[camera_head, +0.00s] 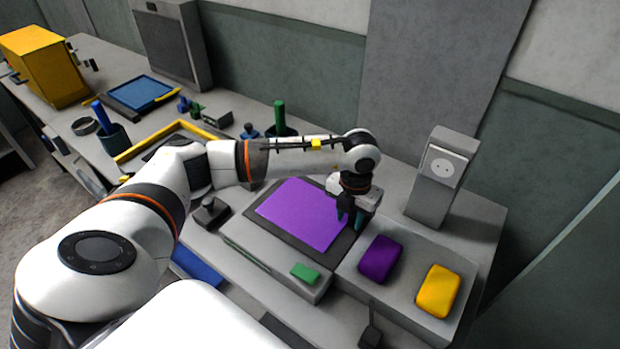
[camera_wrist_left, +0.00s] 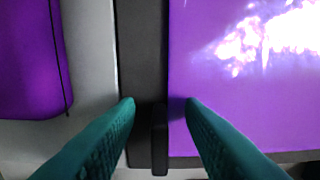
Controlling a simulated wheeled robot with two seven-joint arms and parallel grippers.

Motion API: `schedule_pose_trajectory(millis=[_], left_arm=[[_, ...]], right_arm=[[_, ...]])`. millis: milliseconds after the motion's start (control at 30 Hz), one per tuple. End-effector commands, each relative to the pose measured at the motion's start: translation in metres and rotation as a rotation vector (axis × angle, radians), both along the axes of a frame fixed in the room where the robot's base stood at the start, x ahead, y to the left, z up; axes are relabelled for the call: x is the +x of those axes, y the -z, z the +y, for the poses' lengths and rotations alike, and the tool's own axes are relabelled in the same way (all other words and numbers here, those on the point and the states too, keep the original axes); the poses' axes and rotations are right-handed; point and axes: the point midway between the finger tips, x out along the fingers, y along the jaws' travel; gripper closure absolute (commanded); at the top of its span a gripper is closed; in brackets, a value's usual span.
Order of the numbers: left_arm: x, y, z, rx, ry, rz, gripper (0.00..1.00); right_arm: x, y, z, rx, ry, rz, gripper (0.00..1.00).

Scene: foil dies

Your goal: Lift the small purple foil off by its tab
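The purple foil (camera_head: 300,212) lies flat on a dark plate (camera_head: 262,232) on a grey base; it also shows in the left wrist view (camera_wrist_left: 235,110), with a bright glare on it. My left gripper (camera_head: 354,222) points down at the foil's right edge. In the wrist view its teal fingers (camera_wrist_left: 159,101) are apart. Between them is a small black upright piece (camera_wrist_left: 159,140) at the dark border beside the foil. I cannot tell if this is the tab. Neither finger is clearly closed on anything. My right gripper is out of view.
A purple block (camera_head: 380,259) and a yellow block (camera_head: 437,291) sit on the grey base to the right. A green button (camera_head: 305,273) is in front. A grey post with a pale panel (camera_head: 440,170) stands behind right. Cups, a tray and a yellow box (camera_head: 45,65) stand farther left.

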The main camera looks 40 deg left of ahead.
Motion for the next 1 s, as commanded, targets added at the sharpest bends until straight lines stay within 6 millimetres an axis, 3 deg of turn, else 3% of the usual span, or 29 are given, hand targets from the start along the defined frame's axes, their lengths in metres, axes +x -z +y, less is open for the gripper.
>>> schedule_pose_trajectory(millis=[133, 333, 767, 867, 1000], left_arm=[[0.000, 0.000, 0.000, 0.000, 0.000, 0.000, 0.68], [0.000, 0.000, 0.000, 0.000, 0.000, 0.000, 1.00], [0.001, -0.002, 0.000, 0.000, -0.001, -0.002, 1.00], [0.002, -0.011, 0.000, -0.001, -0.001, -0.006, 1.00], [0.002, -0.036, 0.000, -0.001, -0.001, -0.008, 1.00]], right_arm=[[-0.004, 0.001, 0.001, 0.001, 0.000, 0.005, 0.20], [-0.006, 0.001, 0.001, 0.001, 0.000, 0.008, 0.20], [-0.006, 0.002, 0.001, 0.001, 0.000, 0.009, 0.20], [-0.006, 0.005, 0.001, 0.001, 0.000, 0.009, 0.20], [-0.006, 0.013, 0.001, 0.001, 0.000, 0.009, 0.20]])
